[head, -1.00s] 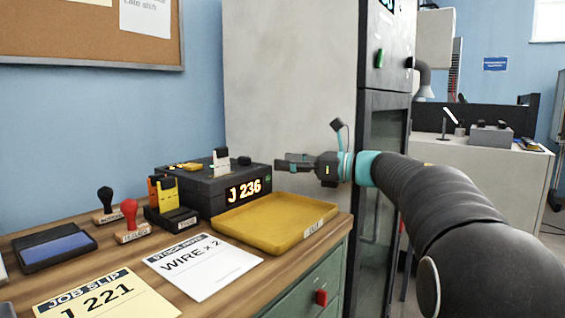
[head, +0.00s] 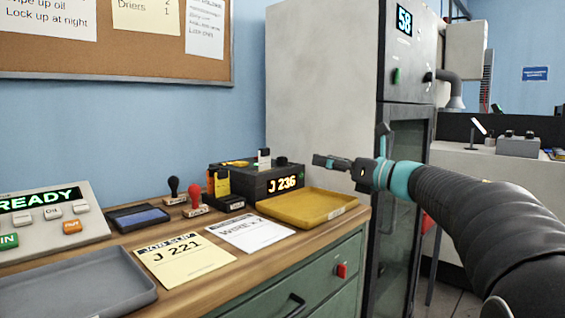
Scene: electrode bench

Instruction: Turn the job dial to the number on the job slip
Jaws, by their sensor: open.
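The yellow job slip (head: 178,262) lies flat on the wooden bench and reads J 221. A dark box (head: 255,182) stands behind the yellow tray; its lit display (head: 283,183) reads J 236. A small black knob (head: 282,161), which looks like the job dial, sits on top of the box near its right end. A pale tag stands in the box top left of the knob. My gripper (head: 318,160) is open and empty, reaching in from the right. In the picture its fingertips are just right of the knob, apart from it; the depth between them is hard to tell.
A yellow tray (head: 306,222) and a white WIRE card (head: 249,236) lie before the box. Two stamps (head: 195,198) and an ink pad (head: 138,217) stand left. A READY panel (head: 45,222) and grey tray (head: 95,278) are further left. A tall cabinet (head: 320,90) rises behind.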

